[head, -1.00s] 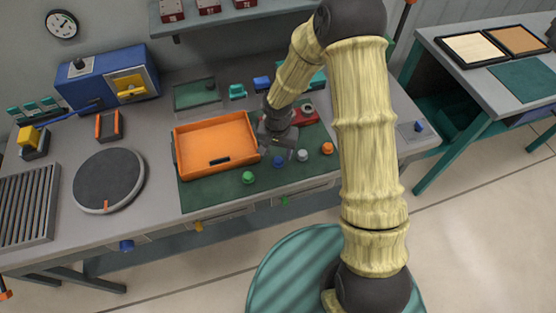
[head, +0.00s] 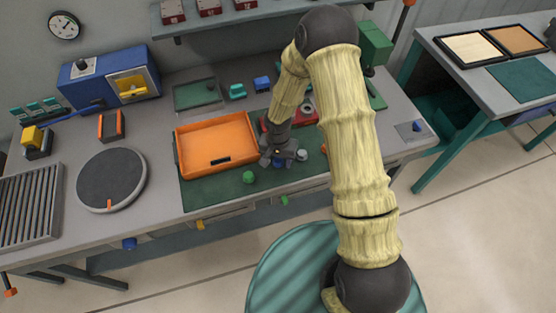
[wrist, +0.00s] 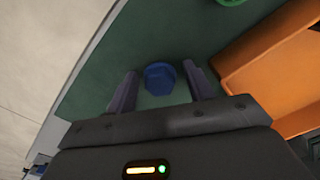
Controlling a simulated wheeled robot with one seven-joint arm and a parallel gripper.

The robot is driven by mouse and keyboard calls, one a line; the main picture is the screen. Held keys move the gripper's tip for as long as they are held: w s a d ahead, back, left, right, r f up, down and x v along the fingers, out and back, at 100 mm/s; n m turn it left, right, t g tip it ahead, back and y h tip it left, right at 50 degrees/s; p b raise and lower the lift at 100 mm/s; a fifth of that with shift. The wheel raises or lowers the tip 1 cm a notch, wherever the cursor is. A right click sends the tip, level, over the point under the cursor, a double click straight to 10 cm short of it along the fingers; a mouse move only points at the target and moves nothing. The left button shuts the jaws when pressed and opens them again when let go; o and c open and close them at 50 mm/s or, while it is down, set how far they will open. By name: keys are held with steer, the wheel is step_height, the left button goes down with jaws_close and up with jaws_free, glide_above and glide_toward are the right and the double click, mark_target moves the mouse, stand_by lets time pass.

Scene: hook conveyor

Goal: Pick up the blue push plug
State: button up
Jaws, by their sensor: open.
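The blue push plug (wrist: 160,77) shows in the wrist view as a round blue piece on the green mat. It lies between the tips of my gripper's two fingers (wrist: 159,70), with a gap on each side. My gripper (head: 282,160) is open and empty, low over the mat to the right of the orange tray in the head view. There it hides most or all of the blue plug. I cannot tell the exact height of the fingers over the plug.
The orange tray (head: 247,149) stands close beside my gripper. A green plug (head: 249,177) is at the front left, a grey plug (head: 302,155) close on the right, and an orange plug (head: 323,149) is partly behind my arm. The green mat (head: 215,191) is clear in front.

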mark_target(278, 159)
steer(key=shift+c, duration=0.4)
steer(key=c, duration=0.8)
steer(key=shift+r, duration=0.1)
step_height(278, 159, up, 10)
steer(key=shift+f+b, duration=0.1)
steer(key=shift+b, duration=0.8)
